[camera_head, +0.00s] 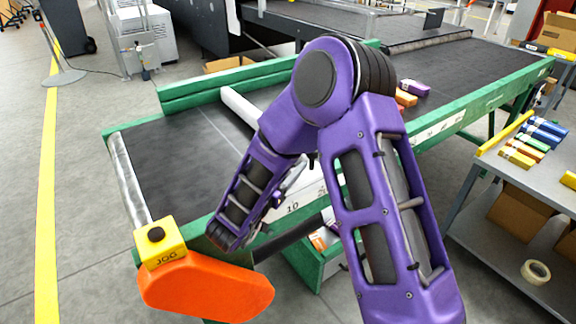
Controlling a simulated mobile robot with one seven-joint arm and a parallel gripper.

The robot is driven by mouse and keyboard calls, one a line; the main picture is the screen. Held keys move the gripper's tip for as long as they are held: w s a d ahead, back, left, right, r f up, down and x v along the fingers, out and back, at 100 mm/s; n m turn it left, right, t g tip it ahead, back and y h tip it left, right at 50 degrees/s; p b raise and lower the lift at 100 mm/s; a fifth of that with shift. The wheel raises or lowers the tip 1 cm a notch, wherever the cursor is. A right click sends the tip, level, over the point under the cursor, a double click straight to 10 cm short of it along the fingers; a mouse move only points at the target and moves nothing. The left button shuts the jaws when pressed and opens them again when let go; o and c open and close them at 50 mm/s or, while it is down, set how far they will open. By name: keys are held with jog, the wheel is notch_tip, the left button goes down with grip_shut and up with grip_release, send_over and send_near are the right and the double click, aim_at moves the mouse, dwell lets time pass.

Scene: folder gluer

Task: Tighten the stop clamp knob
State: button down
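A white bar (238,105) lies across the dark conveyor belt (165,160) and runs under my purple arm. It may be the stop. No clamp knob shows; the near end of the bar is hidden behind my arm. The near green rail (440,130) carries a white scale strip (292,208) with printed numbers, partly covered by my arm. My forearm reaches down over the near rail at the left. A small silver part shows beside it, but I cannot tell what it is. I cannot make out my gripper's fingers.
A yellow JOG box (160,245) with a black button sits above an orange housing (205,287) at the belt's near left corner. Small orange and purple cartons (415,88) lie on the belt. A grey table (548,180) with several cartons stands at right.

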jog(key=shift+d+r+m+h, duration=0.1)
jog(key=shift+r+m+h, duration=0.05)
jog(key=shift+m+h, duration=0.25)
jog(key=shift+c, duration=1.8)
grip_release()
jog(key=v, duration=1.2)
jog(key=shift+w+r, duration=0.1)
jog(key=shift+r, duration=0.05)
